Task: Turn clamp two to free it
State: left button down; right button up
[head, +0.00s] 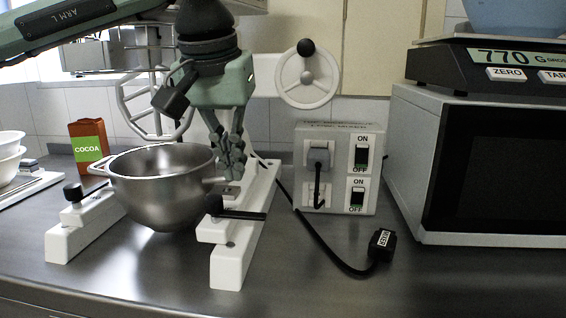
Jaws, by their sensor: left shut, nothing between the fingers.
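A steel bowl (158,190) sits between the two white legs of a mixer stand (88,225). A clamp with a black lever (238,214) is on the right leg, its lever pointing right across the leg. Another clamp with an upright black knob (73,193) is on the left leg. No number shows on either, so I cannot tell which is clamp two. My left gripper (232,174) is shut and empty, pointing down at the bowl's right rim, behind and above the right clamp. It hides part of the stand behind it. My right gripper is not in view.
A white switch box (336,128) stands to the right, with a black cable and plug (381,244) on the table. A microwave (490,160) carries a scale (490,65). A cocoa box (88,145) is at the left. The front right of the table (330,290) is clear.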

aim_at(73, 192)
jog(key=k, duration=0.9)
